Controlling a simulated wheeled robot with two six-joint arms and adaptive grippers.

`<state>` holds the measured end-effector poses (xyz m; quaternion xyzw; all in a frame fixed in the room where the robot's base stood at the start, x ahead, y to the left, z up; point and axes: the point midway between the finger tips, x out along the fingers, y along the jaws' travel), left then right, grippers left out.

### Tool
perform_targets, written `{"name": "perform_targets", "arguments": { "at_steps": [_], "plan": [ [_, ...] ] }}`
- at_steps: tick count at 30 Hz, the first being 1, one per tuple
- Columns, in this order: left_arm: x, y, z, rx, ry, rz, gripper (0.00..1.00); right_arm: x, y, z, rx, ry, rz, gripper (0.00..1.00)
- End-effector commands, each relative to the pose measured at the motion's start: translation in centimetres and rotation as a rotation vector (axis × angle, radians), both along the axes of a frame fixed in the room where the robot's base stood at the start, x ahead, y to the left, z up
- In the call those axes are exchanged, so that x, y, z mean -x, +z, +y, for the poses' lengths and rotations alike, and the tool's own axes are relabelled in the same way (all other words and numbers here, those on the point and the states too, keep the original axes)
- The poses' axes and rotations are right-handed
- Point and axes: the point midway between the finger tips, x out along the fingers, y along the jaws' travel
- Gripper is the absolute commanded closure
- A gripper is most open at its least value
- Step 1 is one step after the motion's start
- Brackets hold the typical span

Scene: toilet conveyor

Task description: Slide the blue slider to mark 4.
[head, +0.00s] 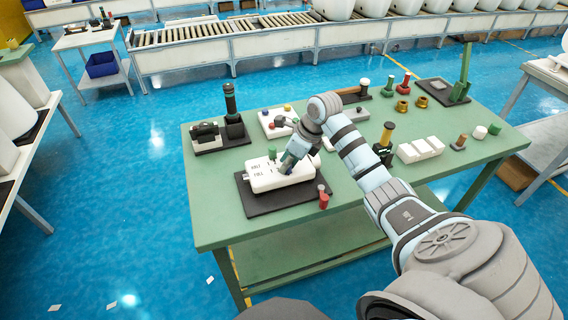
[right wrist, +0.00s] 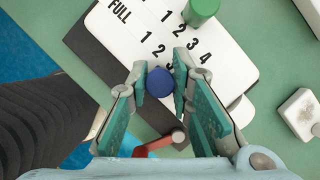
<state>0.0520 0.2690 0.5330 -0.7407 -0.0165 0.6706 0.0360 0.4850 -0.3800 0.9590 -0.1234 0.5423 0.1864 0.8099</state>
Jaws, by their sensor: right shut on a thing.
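The white slider box (head: 262,180) lies on a dark base plate near the front left of the green table. In the right wrist view, the box (right wrist: 225,72) has rows of printed numbers. The blue slider (right wrist: 159,82) is a round knob beside the row marked FULL. My right gripper (right wrist: 163,84) has its fingers around the blue slider and is shut on it; the gripper also shows in the head view (head: 287,165). The right finger hides part of the FULL row, so I cannot tell its exact mark. A green knob (right wrist: 201,10) is beside the other row. My left gripper is not in view.
The table's front left is clear.

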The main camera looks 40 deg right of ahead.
Motion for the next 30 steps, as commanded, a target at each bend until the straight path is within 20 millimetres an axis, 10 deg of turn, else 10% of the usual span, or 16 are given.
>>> {"name": "perform_targets", "arguments": {
  "at_steps": [12,13,16,30],
  "plan": [
    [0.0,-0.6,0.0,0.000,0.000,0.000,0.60,0.8,0.1,-2.4,0.007,-0.006,-0.001,1.00],
    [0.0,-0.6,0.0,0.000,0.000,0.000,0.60,0.8,0.1,-2.4,0.007,-0.006,-0.001,0.75],
    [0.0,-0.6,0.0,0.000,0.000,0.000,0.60,0.8,0.1,-2.3,0.007,-0.005,-0.001,0.60],
    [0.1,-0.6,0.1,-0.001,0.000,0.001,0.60,1.5,2.4,-2.6,0.006,0.000,-0.004,0.60]
  ]
}}
